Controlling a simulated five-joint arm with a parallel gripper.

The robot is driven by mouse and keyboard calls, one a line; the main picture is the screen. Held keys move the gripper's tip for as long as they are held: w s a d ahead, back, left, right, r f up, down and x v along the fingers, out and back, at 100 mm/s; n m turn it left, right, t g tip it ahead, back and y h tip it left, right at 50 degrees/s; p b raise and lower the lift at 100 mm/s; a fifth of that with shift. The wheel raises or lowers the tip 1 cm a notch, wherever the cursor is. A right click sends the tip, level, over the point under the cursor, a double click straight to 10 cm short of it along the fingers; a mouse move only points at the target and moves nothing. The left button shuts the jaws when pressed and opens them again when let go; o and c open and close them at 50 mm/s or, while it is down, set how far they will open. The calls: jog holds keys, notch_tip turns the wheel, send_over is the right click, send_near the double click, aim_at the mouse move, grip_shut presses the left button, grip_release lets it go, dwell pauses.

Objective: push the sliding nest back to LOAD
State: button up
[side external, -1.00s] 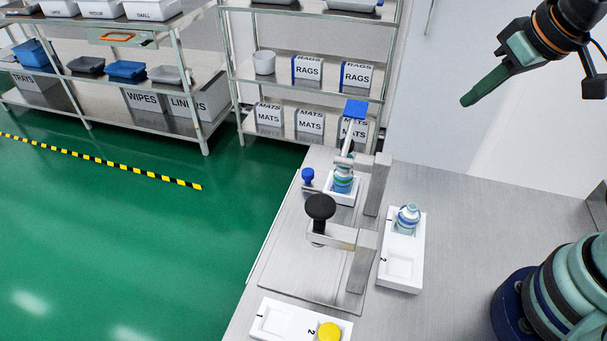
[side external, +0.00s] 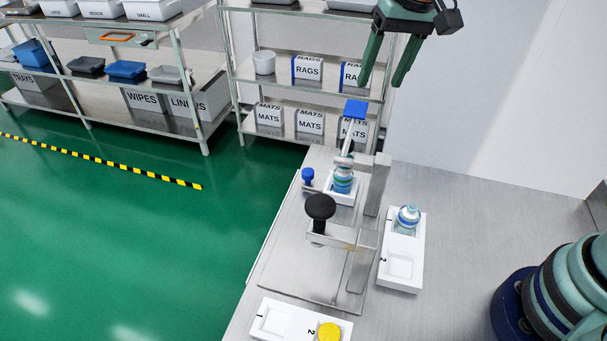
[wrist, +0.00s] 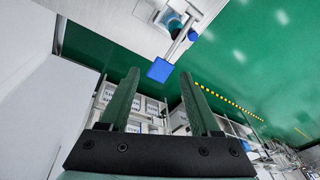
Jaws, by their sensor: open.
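The sliding nest, a small white block (side external: 342,197), is at the far end of the metal base plate (side external: 322,258). A bottle (side external: 342,180) with blue and green bands stands in it. A small blue knob (side external: 308,176) is just left of the nest. A metal lever with a blue pad (side external: 355,109) rises over the bottle; the pad also shows in the wrist view (wrist: 160,69). My gripper (side external: 381,84) is open and empty, pointing down, above and right of the blue pad. Its fingers also show in the wrist view (wrist: 160,75).
A black round knob (side external: 319,207) on a metal bracket stands nearer the camera. A white two-pocket tray (side external: 402,270) at right holds another bottle (side external: 408,218). A white tray in front (side external: 275,319) holds a yellow cap (side external: 328,332).

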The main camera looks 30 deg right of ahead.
aim_at(308, 172)
jog(key=w+a+f+m+g, duration=0.3)
jog(key=w+a+f, duration=0.3)
jog(key=a+f, duration=0.35)
jog(key=shift+h, duration=0.3)
jog(key=f, duration=0.8)
jog(key=a+f, duration=0.1)
jog(key=f, duration=0.3)
grip_shut()
dwell(0.7)
